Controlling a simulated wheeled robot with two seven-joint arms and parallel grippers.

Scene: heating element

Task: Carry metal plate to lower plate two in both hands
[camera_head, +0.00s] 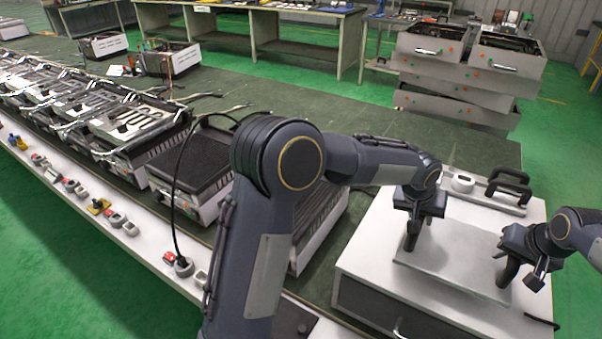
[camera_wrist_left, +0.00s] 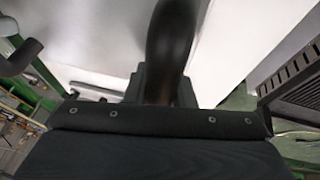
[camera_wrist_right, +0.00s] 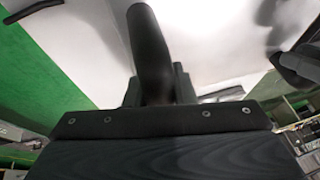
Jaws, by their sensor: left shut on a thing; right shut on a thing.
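The metal plate (camera_head: 452,258) is a flat light-grey sheet over the top of a white cabinet (camera_head: 372,230). Two dark upright handles stand at its left and right sides. My left gripper (camera_head: 411,240) is shut on the plate's left handle, which also shows dark and close in the left wrist view (camera_wrist_left: 170,50). My right gripper (camera_head: 506,275) is shut on the right handle, which shows in the right wrist view (camera_wrist_right: 150,55). The fingertips are mostly hidden. I cannot tell whether the plate touches the cabinet top. I cannot tell which thing is lower plate two.
A unit with black handles (camera_head: 509,187) and a white round part (camera_head: 463,182) lies at the cabinet's back. Several open heater cases (camera_head: 130,125) line the bench at left. Stacked grey drawers (camera_head: 465,75) stand behind. My left arm hides part of the bench.

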